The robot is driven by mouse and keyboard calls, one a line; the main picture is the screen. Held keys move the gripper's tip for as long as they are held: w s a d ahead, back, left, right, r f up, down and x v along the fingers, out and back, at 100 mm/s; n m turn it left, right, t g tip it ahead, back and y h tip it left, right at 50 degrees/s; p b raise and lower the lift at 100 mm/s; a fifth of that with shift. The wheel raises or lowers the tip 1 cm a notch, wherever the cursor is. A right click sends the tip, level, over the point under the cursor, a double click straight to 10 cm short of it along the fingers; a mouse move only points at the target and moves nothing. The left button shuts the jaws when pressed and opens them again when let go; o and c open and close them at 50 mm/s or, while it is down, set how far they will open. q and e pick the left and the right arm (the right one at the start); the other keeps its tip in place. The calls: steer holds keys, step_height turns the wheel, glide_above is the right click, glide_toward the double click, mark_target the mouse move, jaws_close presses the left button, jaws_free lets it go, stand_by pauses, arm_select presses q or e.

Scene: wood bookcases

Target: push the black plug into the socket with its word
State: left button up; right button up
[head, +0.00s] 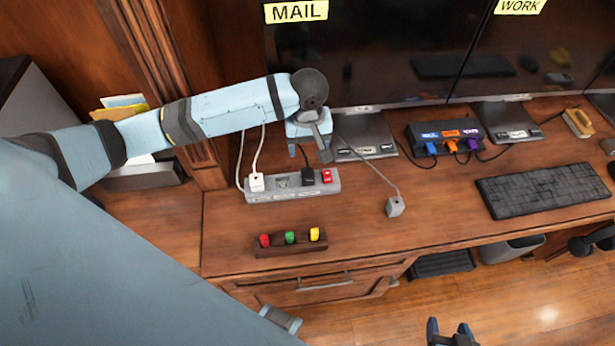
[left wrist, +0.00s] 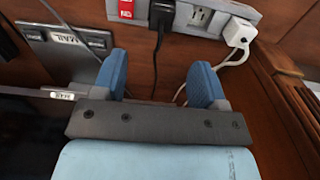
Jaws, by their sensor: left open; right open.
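The black plug (head: 308,177) is at the grey power strip (head: 262,194) on the desk, between an empty socket (head: 282,183) and a red switch (head: 327,176). In the left wrist view the black plug (left wrist: 161,14) stands at the strip with its black cord hanging toward me; I cannot tell how deep it sits. The words on the strip are too small to read. My left gripper (head: 308,154) is open and empty above the strip; in the wrist view its fingers (left wrist: 158,76) are apart, with the plug beyond the gap. My right gripper (head: 452,333) is open and empty, low in front of the desk.
A white plug (head: 257,182) sits in the strip's left end. A wooden block with coloured pieces (head: 290,242) and a grey cube on a cable (head: 395,206) lie in front. A hub (head: 445,136), keyboard (head: 540,188) and monitors stand right.

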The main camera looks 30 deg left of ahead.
mark_target(307, 172)
arm_select(q)
step_height(307, 172, down, 10)
steer(key=shift+s+f, duration=0.15)
steer(key=c, duration=1)
arm_select(e)
steer(key=shift+f, duration=0.2)
